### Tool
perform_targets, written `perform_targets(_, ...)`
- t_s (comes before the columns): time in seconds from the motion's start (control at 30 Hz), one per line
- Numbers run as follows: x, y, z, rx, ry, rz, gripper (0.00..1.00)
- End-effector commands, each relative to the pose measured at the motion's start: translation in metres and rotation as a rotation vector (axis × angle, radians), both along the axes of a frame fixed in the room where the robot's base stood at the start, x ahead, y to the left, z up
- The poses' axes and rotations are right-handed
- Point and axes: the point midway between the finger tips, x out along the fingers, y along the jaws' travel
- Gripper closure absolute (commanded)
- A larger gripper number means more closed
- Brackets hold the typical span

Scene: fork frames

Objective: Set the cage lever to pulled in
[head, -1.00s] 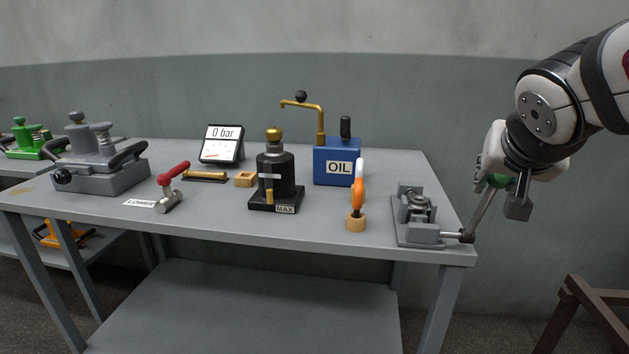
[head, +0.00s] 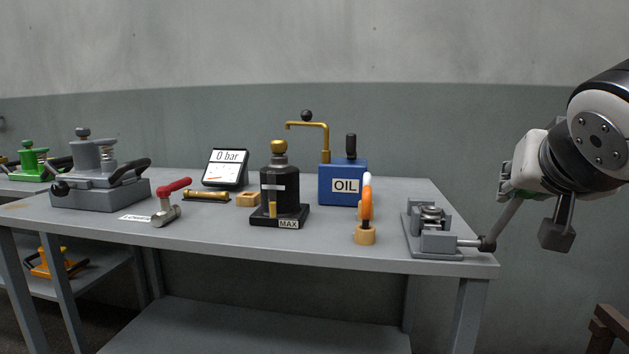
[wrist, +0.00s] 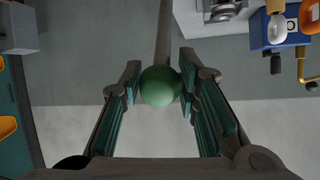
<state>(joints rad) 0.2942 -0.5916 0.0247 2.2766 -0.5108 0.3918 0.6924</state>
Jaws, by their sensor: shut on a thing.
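The cage lever is a grey rod (head: 507,219) rising from a dark pivot (head: 488,243) at the right side of a grey metal cage fixture (head: 433,238) on the table's right end. The rod leans up and to the right, away from the fixture. Its round green knob (wrist: 160,86) sits between the finger pads in the wrist view. My gripper (wrist: 160,72) is shut on this knob. In the head view my gripper (head: 518,182) hides most of the knob.
Floor space right of the table looks open, with a brown frame (head: 607,330) low down.

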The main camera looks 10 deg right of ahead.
Motion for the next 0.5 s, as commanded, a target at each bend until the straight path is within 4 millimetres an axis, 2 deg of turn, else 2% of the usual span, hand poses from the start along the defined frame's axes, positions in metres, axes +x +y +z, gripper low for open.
perform_targets(0.37,-0.0018,0.0003,-0.0044,0.003,0.008,-0.003,1.0)
perform_targets(0.4,-0.0019,0.0003,-0.0044,0.003,0.009,-0.003,0.64)
perform_targets(0.47,-0.0018,0.0002,-0.0042,0.003,0.008,-0.002,0.5)
perform_targets(0.5,-0.0016,0.0002,-0.0038,0.003,0.007,-0.002,0.5)
